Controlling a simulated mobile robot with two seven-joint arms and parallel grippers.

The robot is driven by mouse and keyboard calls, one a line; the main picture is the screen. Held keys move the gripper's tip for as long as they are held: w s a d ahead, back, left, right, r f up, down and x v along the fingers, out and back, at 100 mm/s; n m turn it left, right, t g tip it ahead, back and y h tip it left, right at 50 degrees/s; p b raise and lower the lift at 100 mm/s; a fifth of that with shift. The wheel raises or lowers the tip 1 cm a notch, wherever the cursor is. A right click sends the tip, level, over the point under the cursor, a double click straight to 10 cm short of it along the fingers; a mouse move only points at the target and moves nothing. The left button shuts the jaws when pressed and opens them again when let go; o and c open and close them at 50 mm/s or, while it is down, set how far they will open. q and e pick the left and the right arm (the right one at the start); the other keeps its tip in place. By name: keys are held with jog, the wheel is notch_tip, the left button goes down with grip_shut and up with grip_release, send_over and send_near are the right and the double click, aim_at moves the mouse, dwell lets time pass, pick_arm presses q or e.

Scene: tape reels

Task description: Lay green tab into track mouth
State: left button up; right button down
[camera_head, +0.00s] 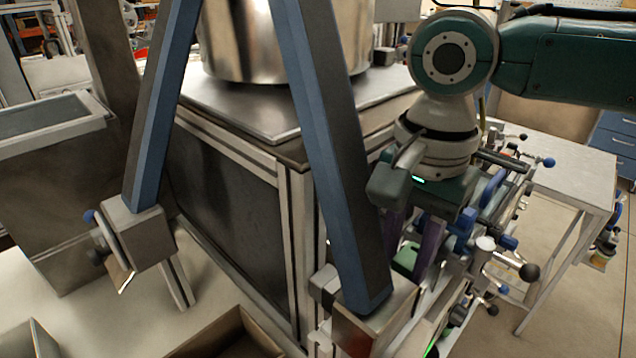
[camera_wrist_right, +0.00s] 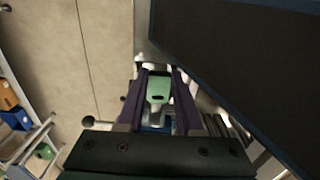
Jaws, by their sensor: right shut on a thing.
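My right gripper (camera_head: 406,262) points down beside the rack at the right of the dark cabinet in the head view. Its purple fingers are shut on the green tab (camera_head: 405,256). I cannot make out the track mouth for certain; the area below the fingers is crowded and partly hidden by a slanted beam. My left gripper is not in view.
Two slanted blue-and-dark beams (camera_head: 325,150) cross the head view, one close to my right gripper. The rack holds several knobs and blue clamps (camera_head: 490,190). A steel pot (camera_head: 240,40) stands on the cabinet. A dark panel (camera_wrist_right: 250,60) fills the upper right of the wrist view.

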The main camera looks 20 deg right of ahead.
aim_at(404, 265)
jog(key=c, duration=0.8)
grip_release()
jog(key=shift+s+d+f, duration=0.15)
jog(key=shift+d+f, duration=0.1)
jog(key=shift+f, duration=0.35)
jog(key=shift+o, duration=1)
jog(key=shift+r, duration=0.1)
jog(key=shift+o, duration=0.2)
jog(key=shift+r, duration=0.3)
notch_tip(404, 265, up, 13)
jog(key=shift+a, duration=0.25)
